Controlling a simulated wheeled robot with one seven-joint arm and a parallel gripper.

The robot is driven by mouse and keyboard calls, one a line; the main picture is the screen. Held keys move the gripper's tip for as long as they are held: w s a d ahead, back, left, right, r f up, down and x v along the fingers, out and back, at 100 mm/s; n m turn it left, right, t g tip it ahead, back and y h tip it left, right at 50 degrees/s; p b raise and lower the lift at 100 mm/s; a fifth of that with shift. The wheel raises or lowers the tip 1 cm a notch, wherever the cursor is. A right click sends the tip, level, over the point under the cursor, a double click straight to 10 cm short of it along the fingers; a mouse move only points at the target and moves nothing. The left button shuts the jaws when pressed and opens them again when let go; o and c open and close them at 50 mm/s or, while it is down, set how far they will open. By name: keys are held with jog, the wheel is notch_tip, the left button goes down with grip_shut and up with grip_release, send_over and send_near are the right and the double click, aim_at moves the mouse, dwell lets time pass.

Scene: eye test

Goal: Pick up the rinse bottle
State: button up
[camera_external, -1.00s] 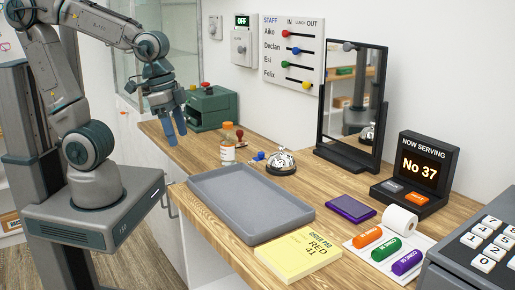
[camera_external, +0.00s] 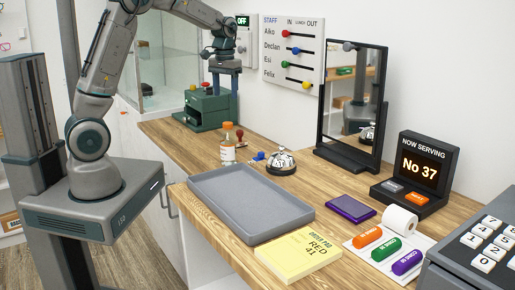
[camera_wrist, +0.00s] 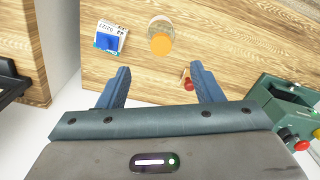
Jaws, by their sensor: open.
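The rinse bottle (camera_external: 228,145) stands upright on the wooden counter. It is small and clear, with an orange cap and a label. In the wrist view its orange cap (camera_wrist: 160,43) shows from above, ahead of the fingertips and about centred between them. My gripper (camera_external: 224,90) is open and empty, with its fingers pointing down. In the external view it is raised near the green box, above and behind the bottle. It also shows in the wrist view (camera_wrist: 160,70), with both blue fingers apart and nothing between them.
A red-handled stamp (camera_external: 239,134) stands close beside the bottle. A green box (camera_external: 208,110) with knobs is behind it. A small blue-and-white item (camera_external: 258,156), a call bell (camera_external: 282,163) and a grey tray (camera_external: 203,184) are near. A mirror (camera_external: 338,153) stands further right.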

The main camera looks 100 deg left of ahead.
aim_at(228, 123)
notch_tip(228, 123, down, 8)
jog(key=shift+r, duration=0.1)
jog(key=shift+w+a+f+p, duration=0.1)
jog(key=shift+f+p, duration=0.15)
jog(key=shift+f, duration=0.65)
jog(key=shift+s+a+f+p, duration=0.1)
jog(key=shift+f+p, duration=0.2)
jog(key=shift+f, duration=0.6)
jog(key=shift+w+a+f+p, duration=0.1)
jog(key=shift+f+p, duration=0.15)
jog(key=shift+f, duration=0.65)
grip_shut()
jog(key=shift+r, duration=0.15)
